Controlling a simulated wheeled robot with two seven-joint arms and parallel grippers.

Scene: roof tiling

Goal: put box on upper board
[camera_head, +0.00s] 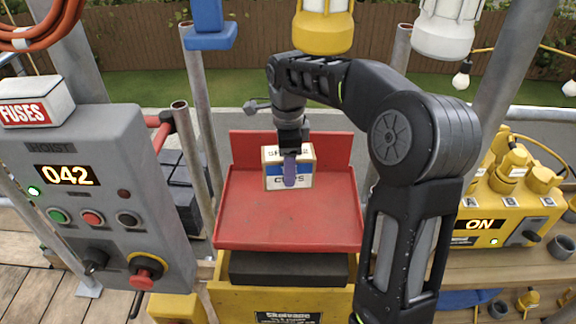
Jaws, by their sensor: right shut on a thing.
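A small white and tan box (271,181) with a blue-purple band and partly hidden lettering is in front of the upright back of the red platform (285,225). My right gripper (291,165) reaches down from above and is shut on the box. The gripper covers part of its front. I cannot tell whether the box touches the platform. My left gripper is not in view. I cannot clearly pick out which surface is the upper board.
A grey hoist panel (100,190) reading 042 stands at the left, with a FUSES box (36,101) on top. A yellow unit (487,215) showing ON sits at the right. Metal poles (186,140) flank the platform. Lanterns (323,25) hang above. The platform's front is clear.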

